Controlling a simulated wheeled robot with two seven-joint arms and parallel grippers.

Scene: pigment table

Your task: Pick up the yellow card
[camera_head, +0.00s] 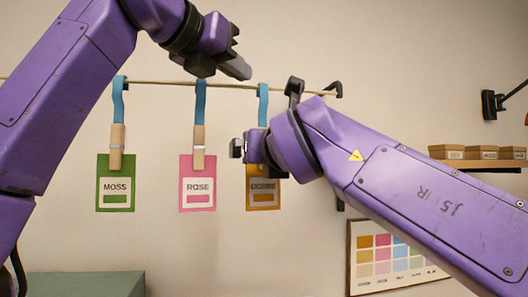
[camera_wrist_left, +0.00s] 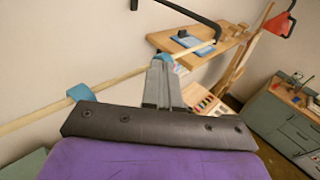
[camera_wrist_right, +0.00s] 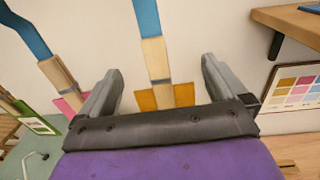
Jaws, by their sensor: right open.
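The yellow card (camera_head: 263,198), labelled in white, hangs from a wooden clip (camera_wrist_right: 154,58) on a blue strap (camera_head: 263,105). My right gripper (camera_head: 240,148) is in front of the card's upper part and partly hides it and its clip. In the right wrist view the fingers are open, with the clip and the card's orange-yellow top (camera_wrist_right: 146,100) showing between them; I see no grip on either. My left gripper (camera_head: 240,68) is up near the rod, above and left of the card. In the left wrist view its fingers (camera_wrist_left: 161,75) are together, with nothing visible between them.
A green MOSS card (camera_head: 115,186) and a pink ROSE card (camera_head: 198,186) hang to the left on the same rod (camera_head: 160,81). A colour chart (camera_head: 395,286) is on the wall at lower right. A shelf (camera_head: 485,164) with small boxes is at the right.

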